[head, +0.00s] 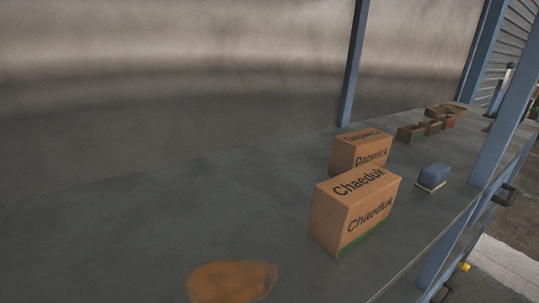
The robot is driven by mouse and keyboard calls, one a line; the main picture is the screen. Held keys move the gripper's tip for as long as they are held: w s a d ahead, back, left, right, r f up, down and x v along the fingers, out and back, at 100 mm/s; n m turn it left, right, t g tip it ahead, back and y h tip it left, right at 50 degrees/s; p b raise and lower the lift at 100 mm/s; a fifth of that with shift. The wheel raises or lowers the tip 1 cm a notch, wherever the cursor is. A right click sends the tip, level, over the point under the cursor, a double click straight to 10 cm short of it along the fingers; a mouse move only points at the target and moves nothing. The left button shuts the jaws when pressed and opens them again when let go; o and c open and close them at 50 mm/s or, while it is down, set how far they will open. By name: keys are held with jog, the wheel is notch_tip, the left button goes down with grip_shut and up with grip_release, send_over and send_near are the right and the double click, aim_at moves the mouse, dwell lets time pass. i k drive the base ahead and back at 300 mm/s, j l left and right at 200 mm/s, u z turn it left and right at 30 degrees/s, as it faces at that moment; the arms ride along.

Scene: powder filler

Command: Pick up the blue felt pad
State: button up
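A small blue block with a pale base (433,178) sits on the grey surface, right of the nearest cardboard boxes and close to the surface's right edge. It looks like the blue felt pad, but it is too small to be sure of its material. Its top and near side show, and nothing covers it. My gripper is not in the head view.
A cardboard box marked Chaeduk (354,213) stands left of the blue block, with a Dazwick box (360,154) behind it. Several small boxes (433,127) lie farther back. Blue posts (500,120) rise at the right edge. The surface's left part is clear, except an orange-brown patch (231,281).

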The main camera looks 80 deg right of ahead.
aim_at(432, 177)
jog(key=k+z, duration=0.15)
jog(key=z, duration=2.75)
